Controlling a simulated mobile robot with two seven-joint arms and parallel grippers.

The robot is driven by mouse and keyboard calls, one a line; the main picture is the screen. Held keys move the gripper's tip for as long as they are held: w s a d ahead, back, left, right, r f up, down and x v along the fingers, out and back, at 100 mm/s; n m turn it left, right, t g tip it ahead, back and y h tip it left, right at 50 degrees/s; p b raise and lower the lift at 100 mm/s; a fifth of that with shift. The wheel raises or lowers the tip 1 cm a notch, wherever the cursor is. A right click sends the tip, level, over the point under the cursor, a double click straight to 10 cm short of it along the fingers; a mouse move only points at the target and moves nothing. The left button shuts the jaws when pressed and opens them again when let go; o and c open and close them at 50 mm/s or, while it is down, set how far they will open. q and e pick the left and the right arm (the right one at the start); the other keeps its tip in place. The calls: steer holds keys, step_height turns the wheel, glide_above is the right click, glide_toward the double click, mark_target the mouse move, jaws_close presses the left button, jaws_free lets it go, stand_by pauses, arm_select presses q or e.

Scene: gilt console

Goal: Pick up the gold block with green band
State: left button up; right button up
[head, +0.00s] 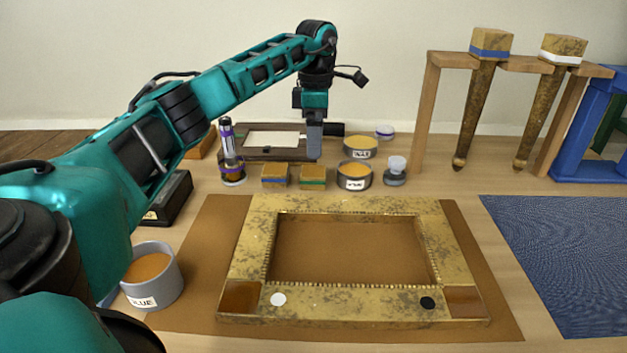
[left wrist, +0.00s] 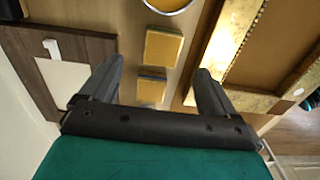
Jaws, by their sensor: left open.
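The gold block with green band (head: 313,174) stands on the table behind the gilt frame, its band low on its side. My left gripper (head: 314,154) points down just above and behind it in the head view. In the left wrist view, my left gripper (left wrist: 160,72) has its fingers apart with nothing held. There the green-banded block (left wrist: 162,47) shows beyond the fingertips. The gold block with a blue-purple band (head: 275,174) stands to its left. That second block (left wrist: 151,89) appears between the fingers in the wrist view. My right gripper is out of view.
The gilt frame (head: 250,245) lies on a brown mat in front. A glue tin (head: 354,177) stands close right of the green-banded block. A purple-banded bottle (head: 230,160) is at left, a dark tray (head: 232,151) behind. A wooden rack (head: 424,110) holds two legs at right.

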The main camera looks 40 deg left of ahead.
mark_target(313, 171)
arm_select(q)
step_height(313, 171, down, 4)
steer(key=shift+r, duration=0.15)
steer(key=f, duration=0.1)
steer(key=f+b, duration=0.1)
steer(key=f, duration=0.2)
steer(key=shift+s+f+b, duration=0.25)
steer(key=shift+s+b, duration=0.1)
steer(key=shift+f, duration=0.45)
steer(key=shift+c, duration=0.3)
steer(key=c, duration=1)
steer(key=shift+r, duration=0.15)
